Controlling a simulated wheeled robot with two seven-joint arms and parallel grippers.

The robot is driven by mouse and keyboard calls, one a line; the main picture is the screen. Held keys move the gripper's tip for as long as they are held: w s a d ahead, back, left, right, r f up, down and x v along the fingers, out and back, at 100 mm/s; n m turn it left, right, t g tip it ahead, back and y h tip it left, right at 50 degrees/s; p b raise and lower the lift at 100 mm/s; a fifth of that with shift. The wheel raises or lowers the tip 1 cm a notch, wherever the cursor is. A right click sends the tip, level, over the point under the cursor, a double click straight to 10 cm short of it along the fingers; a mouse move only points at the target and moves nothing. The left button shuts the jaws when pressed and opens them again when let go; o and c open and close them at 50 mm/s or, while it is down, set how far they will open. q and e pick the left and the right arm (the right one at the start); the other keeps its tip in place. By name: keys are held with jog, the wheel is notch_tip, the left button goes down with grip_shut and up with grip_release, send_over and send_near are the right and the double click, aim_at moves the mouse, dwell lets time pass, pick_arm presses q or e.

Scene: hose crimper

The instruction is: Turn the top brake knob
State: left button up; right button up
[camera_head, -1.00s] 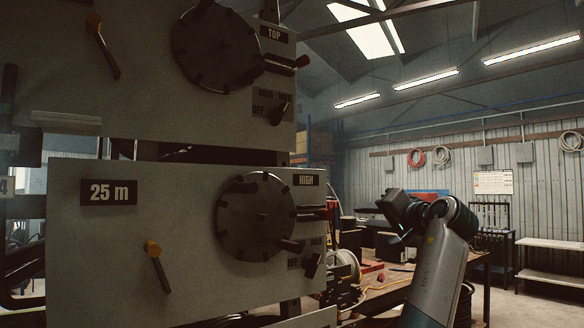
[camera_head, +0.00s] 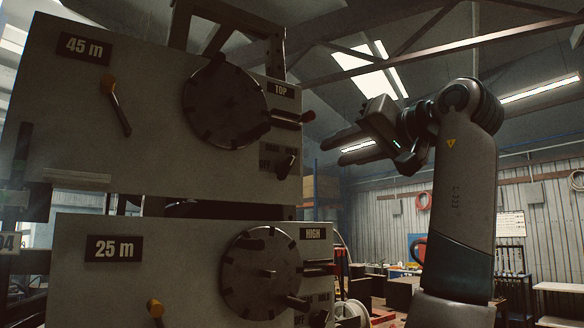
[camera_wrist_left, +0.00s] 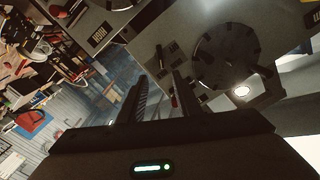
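The top panel (camera_head: 150,150) carries a small dark brake knob (camera_head: 286,165) below its TOP label, beside OFF and HOLD style markings too small to read fully. Its pointer tilts up to the right. My left gripper (camera_head: 335,151) is to the right of the knob, fingers pointing left toward the panel edge, apart from it. In the left wrist view its two fingers (camera_wrist_left: 158,92) stand apart with nothing between them. The panel with its large dial (camera_wrist_left: 225,58) lies beyond the fingers there. My right gripper is in neither view.
A similar lower panel (camera_head: 170,265) carries a HIGH label. Open workshop space with benches lies to the right.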

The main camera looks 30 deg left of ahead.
aim_at(289, 167)
pick_arm(q)
jog(key=p+x, duration=0.7)
jog(key=x, duration=0.8)
jog(key=shift+w+a+r, duration=0.15)
jog(key=shift+a, duration=0.15)
jog(key=shift+p+x, duration=0.55)
jog(key=shift+x, duration=0.25)
jog(key=shift+c, duration=0.5)
grip_shut()
